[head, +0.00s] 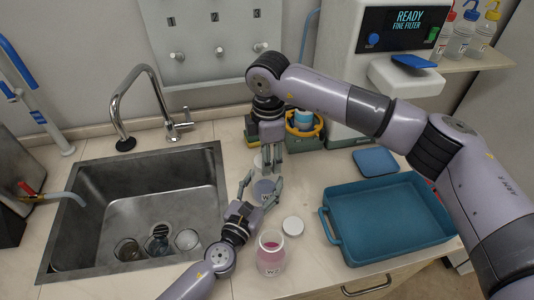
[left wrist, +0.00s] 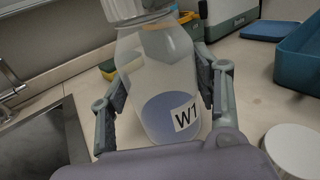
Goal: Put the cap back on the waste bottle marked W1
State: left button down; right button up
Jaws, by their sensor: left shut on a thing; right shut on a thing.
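The waste bottle W1 (left wrist: 165,85) is clear, with blue liquid low inside and a W1 label. It stands on the counter, seen in the head view (head: 264,189). My left gripper (head: 262,196) is shut around its body, one finger on each side in the left wrist view (left wrist: 165,95). My right gripper (head: 271,163) points down just over the bottle's top, shut on a pale cap (left wrist: 122,9). The cap is at the bottle's mouth, cut off by the picture's upper edge. I cannot tell whether it is seated on the neck.
A bottle with pink liquid (head: 270,255) stands in front, with a loose white cap (head: 293,226) beside it. A teal tray (head: 390,258) is at the right and a sink (head: 70,235) at the left. A yellow-rimmed holder (head: 304,128) stands behind.

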jog(key=m, duration=0.5)
jog(key=shift+s+a, duration=0.1)
jog(key=shift+s, duration=0.1)
jog(key=shift+m, duration=0.9)
jog(key=o, duration=0.8)
jog(key=shift+r, duration=0.1)
jog(key=shift+r, duration=2.15)
